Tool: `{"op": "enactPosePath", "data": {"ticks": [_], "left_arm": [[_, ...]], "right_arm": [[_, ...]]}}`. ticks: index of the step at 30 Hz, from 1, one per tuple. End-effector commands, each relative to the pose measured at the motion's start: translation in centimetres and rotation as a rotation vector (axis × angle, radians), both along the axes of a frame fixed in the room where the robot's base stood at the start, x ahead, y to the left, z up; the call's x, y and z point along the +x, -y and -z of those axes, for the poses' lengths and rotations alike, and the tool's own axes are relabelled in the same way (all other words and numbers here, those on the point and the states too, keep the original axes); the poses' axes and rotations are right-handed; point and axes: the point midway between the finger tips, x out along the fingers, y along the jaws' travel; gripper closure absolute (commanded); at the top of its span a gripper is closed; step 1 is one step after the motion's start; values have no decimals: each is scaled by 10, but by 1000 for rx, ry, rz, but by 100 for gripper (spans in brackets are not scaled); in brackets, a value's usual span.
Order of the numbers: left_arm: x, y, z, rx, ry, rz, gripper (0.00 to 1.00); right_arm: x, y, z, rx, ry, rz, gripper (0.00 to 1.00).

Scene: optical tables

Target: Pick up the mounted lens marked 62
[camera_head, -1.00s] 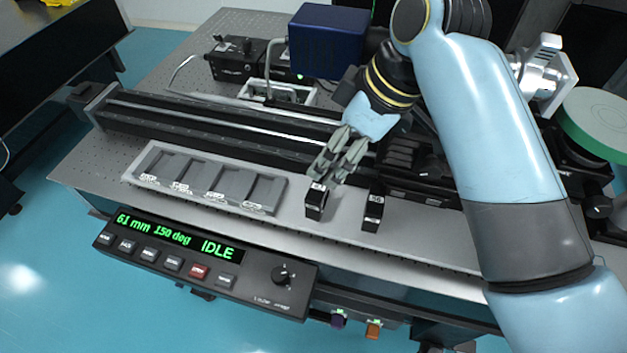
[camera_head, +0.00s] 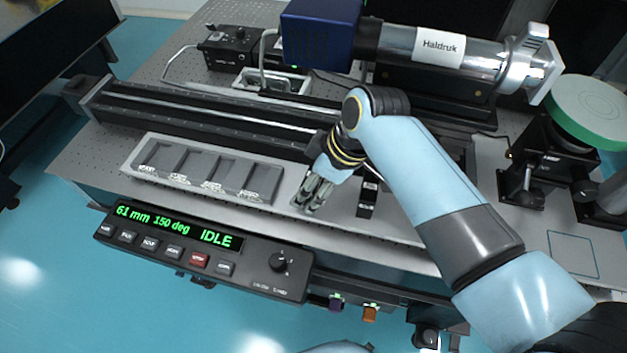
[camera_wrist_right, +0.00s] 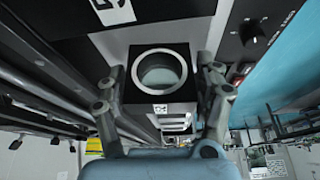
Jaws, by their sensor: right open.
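My right gripper (camera_head: 307,204) is low over the table strip, just right of the slotted tray. In the right wrist view it is open (camera_wrist_right: 160,82), with one finger on each side of a black mounted lens (camera_wrist_right: 183,58). The round glass faces the camera, and the small white label below it is too small to read surely. In the head view this lens is hidden by the fingers. A second black mounted lens (camera_head: 366,204) stands to the right; its number is not legible. My left gripper is not in view.
The grey tray (camera_head: 208,198) with empty labelled slots lies to the left. A control box (camera_head: 200,250) reading 61 mm, 150 deg, IDLE sits in front. A long black rail (camera_head: 200,115) runs behind. A blue housing with a silver tube (camera_head: 400,43) is further back.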

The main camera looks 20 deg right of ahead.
Motion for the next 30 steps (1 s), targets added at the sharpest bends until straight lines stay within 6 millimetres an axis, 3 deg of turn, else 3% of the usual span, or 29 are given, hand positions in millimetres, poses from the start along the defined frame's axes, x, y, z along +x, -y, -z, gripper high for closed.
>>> {"op": "enactPosePath", "data": {"ticks": [5, 17, 25, 30], "left_arm": [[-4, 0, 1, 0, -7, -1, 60], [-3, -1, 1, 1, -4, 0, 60], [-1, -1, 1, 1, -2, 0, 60], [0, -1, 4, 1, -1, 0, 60]], "right_arm": [[0, 0, 0, 0, 0, 0, 32], [0, 0, 0, -1, 1, 0, 83], [0, 0, -2, 0, 1, 0, 83], [1, 0, -13, 0, 5, 1, 83]]}}
